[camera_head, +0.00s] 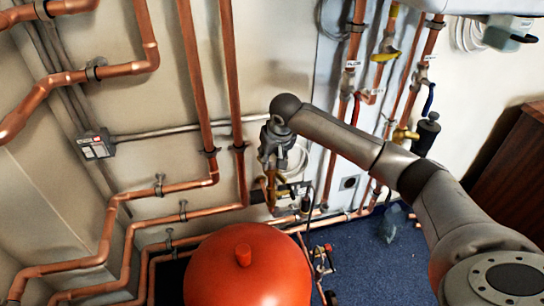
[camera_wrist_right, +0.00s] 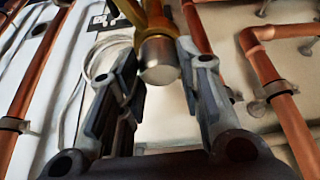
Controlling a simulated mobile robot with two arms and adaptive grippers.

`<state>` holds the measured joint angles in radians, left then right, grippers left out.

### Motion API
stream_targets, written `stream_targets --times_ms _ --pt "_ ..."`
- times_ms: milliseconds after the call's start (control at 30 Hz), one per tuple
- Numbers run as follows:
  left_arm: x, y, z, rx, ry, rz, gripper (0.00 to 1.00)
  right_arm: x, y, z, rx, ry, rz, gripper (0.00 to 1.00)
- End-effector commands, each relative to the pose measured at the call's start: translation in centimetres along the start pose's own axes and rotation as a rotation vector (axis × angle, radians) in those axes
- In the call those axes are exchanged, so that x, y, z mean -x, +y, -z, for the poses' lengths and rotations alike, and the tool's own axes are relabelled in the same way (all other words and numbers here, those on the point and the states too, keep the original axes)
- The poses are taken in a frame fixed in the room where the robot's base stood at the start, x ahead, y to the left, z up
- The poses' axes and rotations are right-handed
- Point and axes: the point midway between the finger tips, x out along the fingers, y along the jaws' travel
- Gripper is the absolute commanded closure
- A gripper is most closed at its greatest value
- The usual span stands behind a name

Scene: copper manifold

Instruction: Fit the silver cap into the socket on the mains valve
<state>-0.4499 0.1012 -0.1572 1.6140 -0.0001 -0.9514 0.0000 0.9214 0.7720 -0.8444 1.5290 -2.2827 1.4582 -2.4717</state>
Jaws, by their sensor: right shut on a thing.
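The silver cap (camera_wrist_right: 160,62) is a short, shiny cylinder between the fingertips of my right gripper (camera_wrist_right: 158,68) in the right wrist view. That gripper is shut on the cap. Brass valve parts (camera_wrist_right: 148,20) lie directly beyond the cap, in line with it; I cannot tell whether the cap is seated in the socket, which is hidden. In the head view my right gripper (camera_head: 274,158) points down at the brass valve (camera_head: 271,185) on the pipework by the wall. The cap cannot be made out there. My left gripper is not in view.
A large red vessel (camera_head: 250,268) stands below the gripper. Copper pipes (camera_head: 195,75) run close to the gripper's left. A coil of white cable (camera_head: 295,160) hangs behind it. Blue carpet (camera_head: 375,265) is open at the lower right, beside a brown cabinet (camera_head: 515,165).

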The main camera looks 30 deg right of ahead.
Motion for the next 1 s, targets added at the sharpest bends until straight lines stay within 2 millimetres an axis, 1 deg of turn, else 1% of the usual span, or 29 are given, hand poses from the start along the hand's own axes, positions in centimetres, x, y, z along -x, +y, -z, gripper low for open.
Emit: stream_targets --times_ms 233,567,600,767,800,1000 --pt "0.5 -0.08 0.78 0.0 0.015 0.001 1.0 -0.17 0.02 -0.05 0.0 0.001 0.0 0.91" --pt "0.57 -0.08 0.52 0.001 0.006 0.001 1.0 -0.19 0.01 -0.05 0.0 0.001 0.0 0.91" --pt "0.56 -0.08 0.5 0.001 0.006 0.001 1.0 -0.19 0.01 -0.05 0.0 0.001 0.0 0.65" --pt "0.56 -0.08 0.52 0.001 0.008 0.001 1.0 -0.19 0.01 -0.06 0.0 0.001 0.0 0.44" --pt "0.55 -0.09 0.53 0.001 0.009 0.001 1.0 -0.19 0.01 -0.06 0.0 0.001 0.0 0.42" --pt "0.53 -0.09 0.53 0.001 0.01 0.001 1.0 -0.2 0.0 -0.07 0.0 0.001 0.0 0.42"
